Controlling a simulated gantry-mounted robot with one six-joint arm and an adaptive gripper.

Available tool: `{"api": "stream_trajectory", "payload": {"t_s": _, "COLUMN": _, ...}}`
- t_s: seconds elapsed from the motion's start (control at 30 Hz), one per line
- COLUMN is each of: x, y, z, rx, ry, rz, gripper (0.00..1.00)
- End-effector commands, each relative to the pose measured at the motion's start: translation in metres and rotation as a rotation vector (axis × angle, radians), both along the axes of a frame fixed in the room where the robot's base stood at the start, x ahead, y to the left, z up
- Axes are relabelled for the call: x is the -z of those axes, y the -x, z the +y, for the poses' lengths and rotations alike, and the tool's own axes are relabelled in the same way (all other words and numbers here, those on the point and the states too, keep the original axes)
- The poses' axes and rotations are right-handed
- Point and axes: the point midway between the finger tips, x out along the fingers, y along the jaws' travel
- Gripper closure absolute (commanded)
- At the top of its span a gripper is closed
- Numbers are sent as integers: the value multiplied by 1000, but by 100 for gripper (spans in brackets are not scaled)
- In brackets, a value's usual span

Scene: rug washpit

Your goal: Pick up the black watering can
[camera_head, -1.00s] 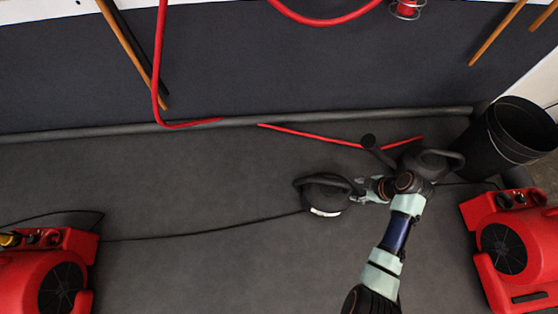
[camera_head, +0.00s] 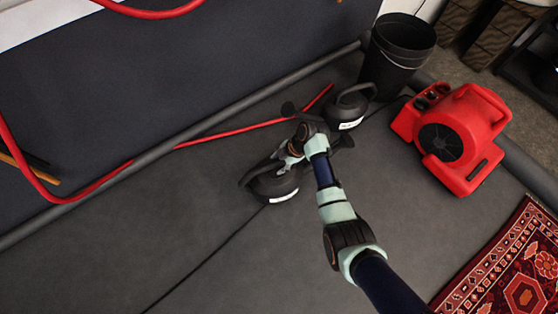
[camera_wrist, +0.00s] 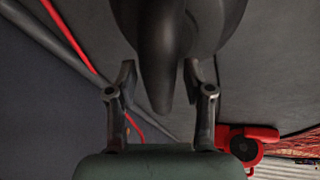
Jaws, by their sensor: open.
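Two black cans with white labels stand on the dark floor in the head view. The nearer black watering can (camera_head: 274,186) is at my gripper (camera_head: 287,157); the other black can (camera_head: 350,107) stands farther back, beside the bin. In the wrist view, my gripper (camera_wrist: 160,74) is open, with one finger on each side of a dark, tapering part of the can (camera_wrist: 160,55). I cannot tell whether the fingers touch it. The can's round body fills the top of that view. My gripper and wrist hide part of the can in the head view.
A black bin (camera_head: 396,50) and a red blower (camera_head: 452,135) stand to the right. A red hose (camera_head: 235,129) runs along the floor near the grey pipe (camera_head: 205,124) at the wall. A patterned rug (camera_head: 510,270) lies at lower right. The floor at lower left is mostly clear.

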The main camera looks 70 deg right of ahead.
Motion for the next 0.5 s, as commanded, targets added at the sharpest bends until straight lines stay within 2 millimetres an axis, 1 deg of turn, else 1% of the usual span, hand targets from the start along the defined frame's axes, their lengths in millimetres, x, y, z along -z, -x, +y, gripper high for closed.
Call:
{"api": "stream_trajectory", "payload": {"t_s": 0.03, "x": 6, "y": -2, "z": 0, "rx": -1, "ry": 1, "rz": -1, "gripper": 48}}
{"api": "stream_trajectory", "payload": {"t_s": 0.2, "x": 3, "y": -2, "z": 0, "rx": 1, "ry": 2, "rz": -1, "gripper": 48}}
{"api": "stream_trajectory", "payload": {"t_s": 0.23, "x": 3, "y": -2, "z": 0, "rx": 1, "ry": 2, "rz": -1, "gripper": 50}}
{"api": "stream_trajectory", "payload": {"t_s": 0.47, "x": 3, "y": -2, "z": 0, "rx": 1, "ry": 2, "rz": -1, "gripper": 88}}
{"api": "stream_trajectory", "payload": {"t_s": 0.5, "x": 3, "y": -2, "z": 0, "rx": 1, "ry": 2, "rz": -1, "gripper": 95}}
